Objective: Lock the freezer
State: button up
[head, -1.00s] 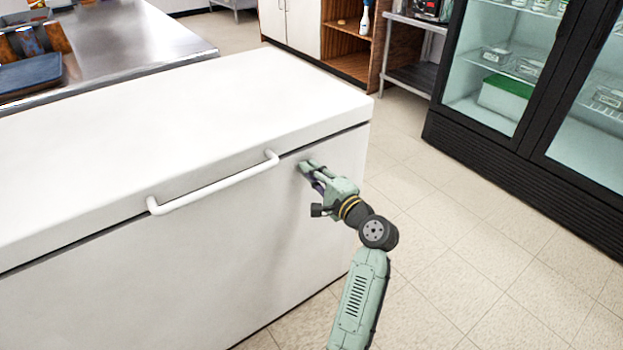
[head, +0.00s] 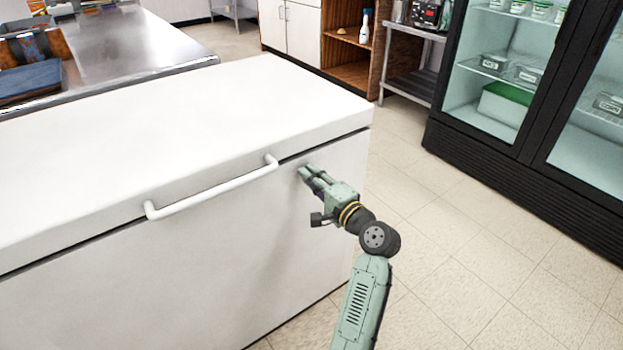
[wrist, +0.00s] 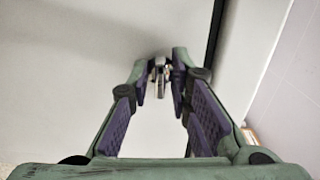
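The freezer is a white chest freezer (head: 230,265) with its white lid (head: 200,110) down and a white bar handle (head: 215,192) on the front. My gripper (head: 305,172) is at the front face just below the lid seam, right of the handle. In the wrist view, a small metal piece (wrist: 160,72), which looks like a key or lock part, sits between the fingertips. The fingers look closed in on it from both sides. In the head view the fingertips hide it. Its exact shape and turn are too small to tell.
A steel counter (head: 140,45) with a blue tray (head: 30,80) stands behind the freezer at left. A black glass-door fridge (head: 475,150) stands at right. Open tiled floor (head: 450,230) lies between freezer and fridge. A cabinet (head: 300,28) is at the back.

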jog(key=shift+o, duration=0.8)
jog(key=v, duration=1.2)
